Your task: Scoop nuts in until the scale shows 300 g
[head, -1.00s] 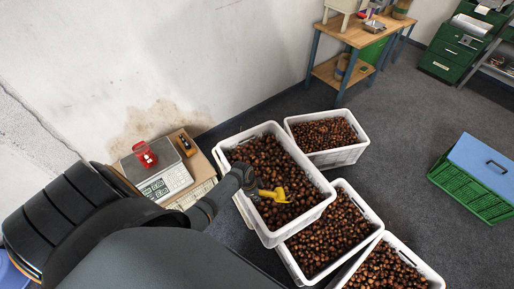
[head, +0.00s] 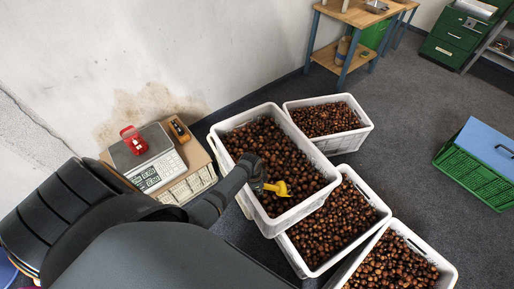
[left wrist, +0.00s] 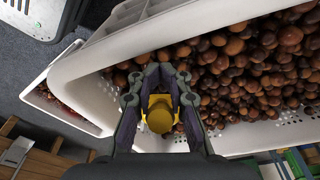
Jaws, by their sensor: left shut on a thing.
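My left gripper (head: 260,183) is shut on a yellow scoop (head: 279,189) over the near part of the top white crate (head: 271,227), which is full of brown chestnuts (head: 270,150). In the left wrist view the scoop handle (left wrist: 159,113) sits between the two fingers; the scoop's bowl is mostly hidden there. My right gripper is not in view.
More white crates of chestnuts stand behind (head: 345,143) and to the right (head: 300,262) of the top crate. A yellow-black device (head: 179,131) lies beside the scale. A green crate with a blue lid (head: 475,170) stands on the floor at right. A workbench (head: 350,20) stands at the back.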

